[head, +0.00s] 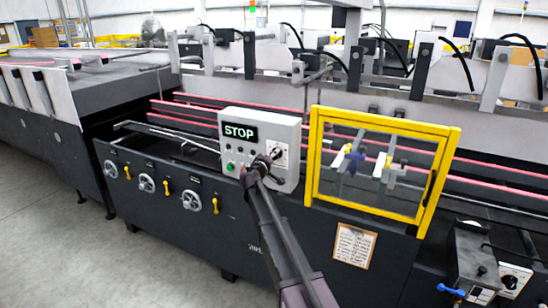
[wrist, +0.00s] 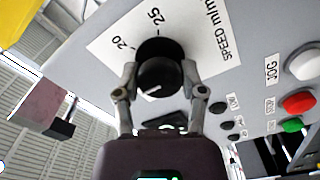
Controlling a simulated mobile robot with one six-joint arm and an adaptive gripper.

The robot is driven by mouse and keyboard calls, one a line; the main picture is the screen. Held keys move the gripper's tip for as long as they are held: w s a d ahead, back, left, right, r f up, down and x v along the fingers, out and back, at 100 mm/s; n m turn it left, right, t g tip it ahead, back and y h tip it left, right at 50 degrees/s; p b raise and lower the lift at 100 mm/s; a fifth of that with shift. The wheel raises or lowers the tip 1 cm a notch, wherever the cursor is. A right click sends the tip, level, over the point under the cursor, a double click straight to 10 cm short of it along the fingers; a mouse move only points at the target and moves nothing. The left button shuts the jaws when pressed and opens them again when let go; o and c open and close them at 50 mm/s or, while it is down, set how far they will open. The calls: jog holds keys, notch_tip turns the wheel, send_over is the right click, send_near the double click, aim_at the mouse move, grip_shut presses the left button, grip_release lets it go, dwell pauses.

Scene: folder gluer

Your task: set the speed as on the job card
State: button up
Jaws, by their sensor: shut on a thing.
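My gripper (head: 277,153) reaches up to the grey control box (head: 234,160). In the wrist view its two fingers (wrist: 160,88) are shut on the sides of the black speed knob (wrist: 161,72). The knob sits on a white dial plate (wrist: 205,35) printed "SPEED m/min", with 20 and 25 readable. A short white mark shows on the knob face, toward the lower left in the wrist view; which number it points to I cannot tell. The rest of the scale is hidden behind knob and gripper. A paper card (head: 354,246) is on the machine's front panel, its text too small to read.
The box also bears a STOP display (head: 239,132) and, in the wrist view, white (wrist: 304,65), red (wrist: 298,102) and green (wrist: 292,125) buttons. A yellow-framed guard (head: 313,160) stands close to its right. Open floor (head: 60,250) lies at the front left.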

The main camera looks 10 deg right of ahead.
jog(key=o, duration=1.2)
jog(key=shift+w+d, duration=0.1)
jog(key=shift+c, duration=0.2)
jog(key=v, duration=1.2)
